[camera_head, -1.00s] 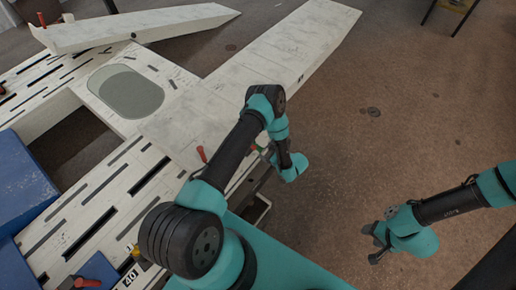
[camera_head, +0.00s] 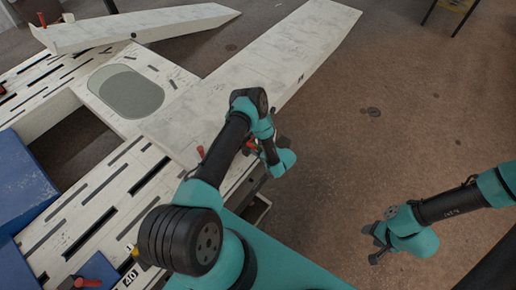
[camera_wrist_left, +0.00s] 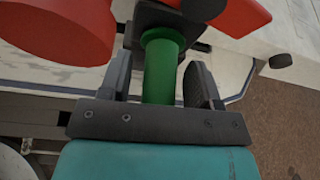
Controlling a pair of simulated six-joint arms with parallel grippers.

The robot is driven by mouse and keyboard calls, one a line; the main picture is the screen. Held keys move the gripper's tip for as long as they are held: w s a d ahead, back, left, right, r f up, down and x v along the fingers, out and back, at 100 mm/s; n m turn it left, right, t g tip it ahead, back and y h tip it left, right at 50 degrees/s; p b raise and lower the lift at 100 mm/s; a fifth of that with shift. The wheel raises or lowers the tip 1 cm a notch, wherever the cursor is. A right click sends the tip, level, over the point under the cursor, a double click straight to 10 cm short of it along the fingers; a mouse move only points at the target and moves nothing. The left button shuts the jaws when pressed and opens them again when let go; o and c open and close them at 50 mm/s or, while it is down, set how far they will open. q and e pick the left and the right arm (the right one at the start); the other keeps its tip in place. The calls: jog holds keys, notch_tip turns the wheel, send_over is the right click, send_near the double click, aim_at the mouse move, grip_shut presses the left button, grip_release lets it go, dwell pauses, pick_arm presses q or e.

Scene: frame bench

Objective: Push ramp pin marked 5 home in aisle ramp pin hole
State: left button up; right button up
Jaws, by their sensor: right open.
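In the left wrist view a green pin shaft (camera_wrist_left: 162,70) stands between the two dark fingers of my left gripper (camera_wrist_left: 160,85). A gap shows beside the left finger; the right finger looks close to the shaft. Whether either touches is unclear. In the head view the left gripper (camera_head: 257,148) is at the ramp's near edge and mostly hidden by its own arm. A red pin (camera_head: 200,152) stands on the white aisle ramp (camera_head: 270,60), left of that gripper. No number 5 is readable and the hole is hidden. My right gripper (camera_head: 371,243) is open and empty above the floor.
Large red parts (camera_wrist_left: 60,25) crowd the top of the left wrist view. The slotted white frame (camera_head: 95,200) fills the left of the head view, with a blue block (camera_head: 25,185) beside it. Bare brown floor (camera_head: 400,140) lies right of the ramp.

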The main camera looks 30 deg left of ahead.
pick_arm(q)
jog(key=c, duration=0.9)
jog(key=shift+o, duration=0.2)
jog(key=o, duration=1.2)
jog(key=shift+a, duration=0.1)
jog(key=shift+c, duration=0.2)
jog(key=v, duration=1.7)
jog(key=shift+d, duration=0.2)
jog(key=shift+s, duration=0.15)
